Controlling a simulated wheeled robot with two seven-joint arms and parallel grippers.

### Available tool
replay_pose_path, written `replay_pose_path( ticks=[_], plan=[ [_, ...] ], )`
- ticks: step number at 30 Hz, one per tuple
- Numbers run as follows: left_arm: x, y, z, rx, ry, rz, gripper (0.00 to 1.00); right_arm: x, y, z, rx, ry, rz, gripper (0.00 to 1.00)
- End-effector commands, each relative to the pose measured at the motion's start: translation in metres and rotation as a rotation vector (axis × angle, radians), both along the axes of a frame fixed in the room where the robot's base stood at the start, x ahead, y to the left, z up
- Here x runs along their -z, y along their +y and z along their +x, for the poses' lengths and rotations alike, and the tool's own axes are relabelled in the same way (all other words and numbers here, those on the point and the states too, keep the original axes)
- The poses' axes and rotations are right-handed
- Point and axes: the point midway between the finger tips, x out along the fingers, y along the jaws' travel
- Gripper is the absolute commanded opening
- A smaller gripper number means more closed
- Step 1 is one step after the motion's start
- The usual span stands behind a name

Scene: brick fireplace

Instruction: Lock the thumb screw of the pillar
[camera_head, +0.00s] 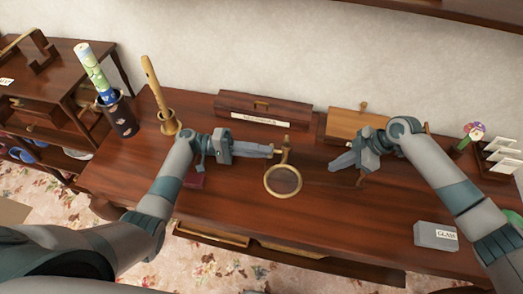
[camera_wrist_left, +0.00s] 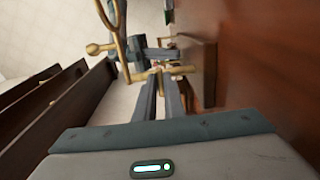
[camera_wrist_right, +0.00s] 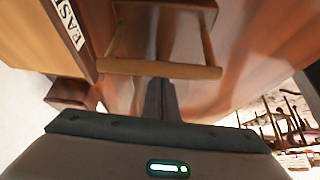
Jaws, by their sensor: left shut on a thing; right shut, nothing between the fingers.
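A brass pillar (camera_head: 286,148) stands near the middle of the dark wooden desk. A brass magnifying ring (camera_head: 283,181) is at its front. My left gripper (camera_head: 271,151) reaches in from the left and is shut on a small brass part at the pillar, which looks like the thumb screw (camera_wrist_left: 174,71). The fingertips partly hide it, so I cannot tell how far it is turned. My right gripper (camera_head: 334,165) is shut and empty, to the right of the ring and apart from it. In the right wrist view, its fingers (camera_wrist_right: 161,90) lie by a wooden bar (camera_wrist_right: 160,69).
A dark long box (camera_head: 262,106) with a white label and a lighter wooden box (camera_head: 350,124) stand at the back. A brass holder (camera_head: 169,122) and a dark vase (camera_head: 120,117) stand left. A grey box labelled GLASS (camera_head: 436,236) lies front right. The desk's front middle is clear.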

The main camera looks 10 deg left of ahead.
Motion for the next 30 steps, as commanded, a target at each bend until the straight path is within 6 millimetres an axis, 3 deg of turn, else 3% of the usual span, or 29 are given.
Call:
replay_pose_path(
  ticks=[1, 12, 13, 15, 30],
  plan=[
    [-0.001, 0.000, 0.001, 0.000, -0.009, -0.002, 0.00, 0.008, -0.001, -0.005, -0.003, 0.013, -0.009, 0.00],
    [-0.002, 0.000, 0.001, -0.001, -0.014, -0.002, 0.00, 0.008, -0.001, -0.005, -0.003, 0.013, -0.009, 0.00],
    [-0.002, 0.000, 0.001, -0.001, -0.014, -0.002, 0.16, 0.008, -0.001, -0.005, -0.003, 0.013, -0.009, 0.00],
    [-0.001, 0.000, 0.001, -0.001, -0.013, -0.002, 0.28, 0.008, -0.001, -0.005, -0.003, 0.013, -0.009, 0.00],
    [0.000, 0.011, 0.000, -0.001, -0.011, 0.001, 0.28, 0.008, -0.002, -0.005, -0.003, 0.013, -0.009, 0.00]
  ],
)
